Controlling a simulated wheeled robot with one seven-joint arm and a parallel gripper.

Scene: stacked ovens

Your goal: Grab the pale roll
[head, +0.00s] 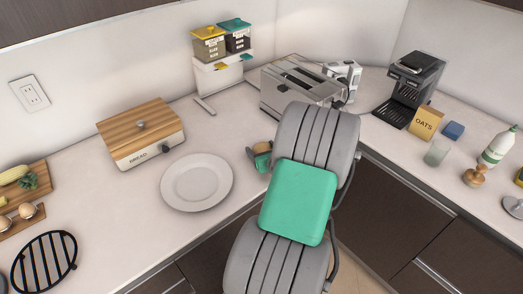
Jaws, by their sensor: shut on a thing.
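My gripper (259,157) is just right of the white plate (196,182), over the counter and partly hidden behind my grey and green arm. It is shut on a small tan-brown thing, the pale roll (262,147), of which only a little shows between the fingers. I cannot tell whether the roll touches the counter. No other roll shows in view. The plate is empty.
A bread box (140,139) with a wooden lid stands left of the plate. A toaster (292,88) stands behind my arm, with a coffee machine (411,88) to its right. An oats box (426,123) and a glass (436,153) are on the right counter.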

